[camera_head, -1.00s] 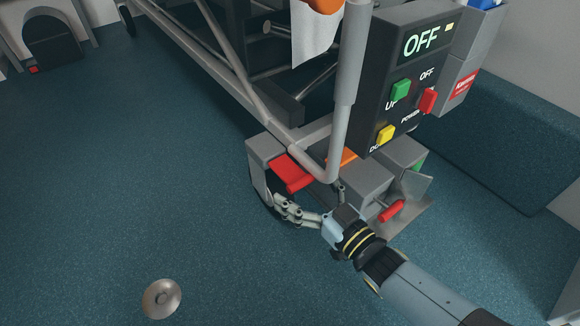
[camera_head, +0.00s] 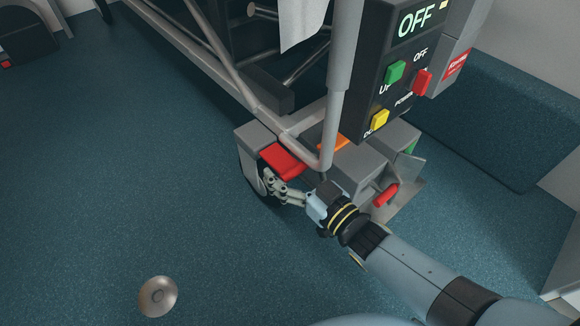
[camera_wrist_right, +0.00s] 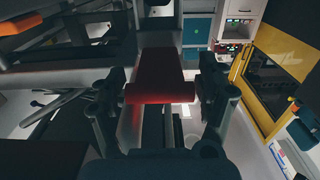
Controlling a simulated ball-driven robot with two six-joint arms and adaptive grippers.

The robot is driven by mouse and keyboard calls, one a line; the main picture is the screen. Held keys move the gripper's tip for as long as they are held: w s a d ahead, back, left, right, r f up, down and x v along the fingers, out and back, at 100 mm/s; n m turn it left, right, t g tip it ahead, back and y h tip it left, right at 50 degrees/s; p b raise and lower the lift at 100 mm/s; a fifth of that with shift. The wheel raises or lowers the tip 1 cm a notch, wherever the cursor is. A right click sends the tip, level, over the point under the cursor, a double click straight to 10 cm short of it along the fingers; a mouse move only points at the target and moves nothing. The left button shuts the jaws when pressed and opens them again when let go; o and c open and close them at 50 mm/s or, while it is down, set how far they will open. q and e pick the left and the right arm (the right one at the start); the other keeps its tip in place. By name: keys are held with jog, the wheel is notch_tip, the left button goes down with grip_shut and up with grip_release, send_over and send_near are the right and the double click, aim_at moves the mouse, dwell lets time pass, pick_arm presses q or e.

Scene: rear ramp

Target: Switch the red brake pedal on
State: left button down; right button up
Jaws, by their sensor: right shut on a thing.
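The red brake pedal (camera_head: 281,160) sticks out from a grey wheel housing (camera_head: 254,138) at the foot of the metal frame, in the middle of the head view. My right gripper (camera_head: 270,186) reaches in from the lower right, with its fingers at the pedal's front edge. In the right wrist view the pedal (camera_wrist_right: 160,92) lies between the two dark fingers (camera_wrist_right: 162,100), and the gripper is shut on it. The fingers partly hide the wheel below. My left gripper is not in view.
A control box (camera_head: 405,75) reading OFF hangs above to the right. An orange pedal (camera_head: 334,133) and a red lever (camera_head: 386,195) are close by. A grey post (camera_head: 342,90) rises beside the pedal. A round metal disc (camera_head: 157,296) lies on the otherwise clear blue floor at left.

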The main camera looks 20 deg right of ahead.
jog(key=c, duration=0.6)
notch_tip(320, 180, down, 2)
jog(key=shift+a+f+t+y, duration=0.1)
jog(key=shift+t+y, duration=0.3)
jog(key=shift+t, duration=0.8)
jog(key=o, duration=1.8)
jog(key=shift+o, duration=0.2)
